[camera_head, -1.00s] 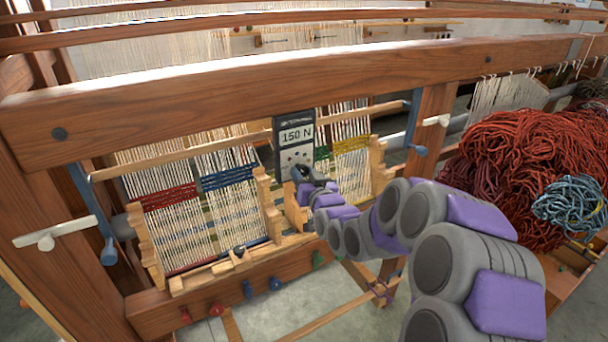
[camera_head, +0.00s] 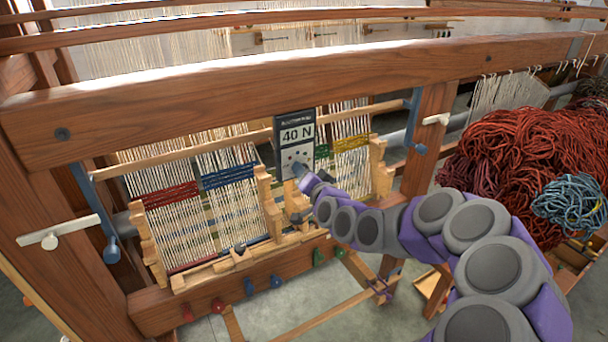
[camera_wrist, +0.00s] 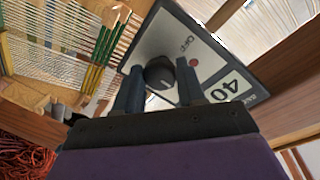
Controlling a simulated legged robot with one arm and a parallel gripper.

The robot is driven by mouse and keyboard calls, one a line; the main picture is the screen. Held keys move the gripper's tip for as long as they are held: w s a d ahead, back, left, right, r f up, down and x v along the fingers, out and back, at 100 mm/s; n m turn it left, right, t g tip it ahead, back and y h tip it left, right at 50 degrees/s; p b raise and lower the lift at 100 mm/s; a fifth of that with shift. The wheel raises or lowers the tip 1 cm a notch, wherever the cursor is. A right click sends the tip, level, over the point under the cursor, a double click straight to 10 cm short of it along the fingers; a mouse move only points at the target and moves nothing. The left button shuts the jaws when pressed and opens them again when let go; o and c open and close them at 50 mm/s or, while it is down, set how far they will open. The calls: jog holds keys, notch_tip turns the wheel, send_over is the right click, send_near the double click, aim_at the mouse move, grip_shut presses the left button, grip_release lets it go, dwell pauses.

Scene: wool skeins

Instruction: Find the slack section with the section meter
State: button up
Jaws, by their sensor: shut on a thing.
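The section meter (camera_head: 296,133) is a dark upright box with a light face, standing between the warp sections. Its display reads 40 N. In the wrist view the meter face (camera_wrist: 212,55) shows an OFF mark, a red dot and a round dark knob (camera_wrist: 159,72). My gripper (camera_head: 302,172) is at the meter's lower face; in the wrist view its two fingers (camera_wrist: 158,80) are shut on the knob. The warp sections carry coloured bands: red (camera_head: 170,196), blue (camera_head: 228,177), green (camera_head: 321,152) and yellow (camera_head: 350,143). I cannot tell by eye which is slack.
A thick wooden beam (camera_head: 250,88) crosses above the sections. Notched wooden blocks (camera_head: 266,200) stand beside them. Coloured pegs (camera_head: 248,286) line the lower rail. Red wool (camera_head: 530,170) and a blue skein (camera_head: 570,200) are heaped at the right.

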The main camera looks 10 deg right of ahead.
jog(key=shift+f, duration=0.1)
dwell(0.3)
jog(key=o, duration=1)
jog(key=shift+d, duration=0.15)
jog(key=shift+o, duration=0.2)
jog(key=b+v, duration=1)
jog(key=v, duration=0.7)
jog(key=shift+b, duration=0.4)
jog(key=shift+s, duration=0.15)
